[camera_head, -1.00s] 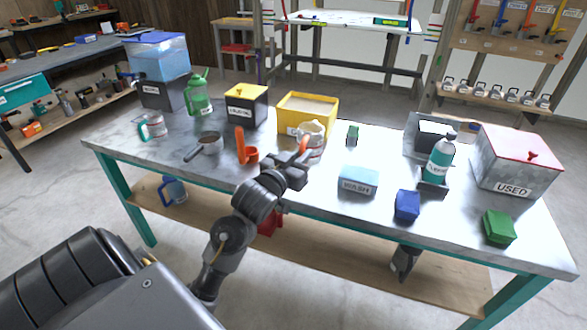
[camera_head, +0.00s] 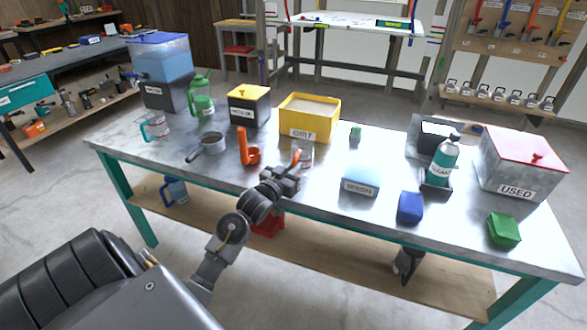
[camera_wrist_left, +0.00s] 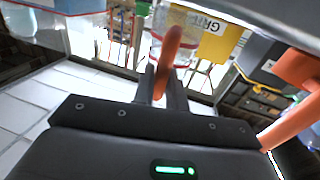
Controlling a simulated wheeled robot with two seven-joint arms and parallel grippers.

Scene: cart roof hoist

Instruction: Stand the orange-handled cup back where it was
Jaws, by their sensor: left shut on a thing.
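My left gripper (camera_head: 292,172) is shut on the orange handle of a clear cup (camera_head: 307,154) over the front middle of the metal table (camera_head: 330,190). In the left wrist view the orange handle (camera_wrist_left: 170,55) lies between the fingers of my left gripper (camera_wrist_left: 165,88), with the clear cup body (camera_wrist_left: 178,22) beyond. The cup looks about upright. I cannot tell whether its base touches the table. An orange holder (camera_head: 249,153) stands to its left and also shows at the right of the left wrist view (camera_wrist_left: 298,110). My right gripper is not in view.
The yellow GRIT box (camera_head: 303,133) stands behind the cup. A dark-handled pan (camera_head: 208,145), a teal-handled cup (camera_head: 155,128) and a green jug (camera_head: 201,100) are left. A pale blue block (camera_head: 360,182), blue block (camera_head: 410,208) and bottle (camera_head: 444,160) are right.

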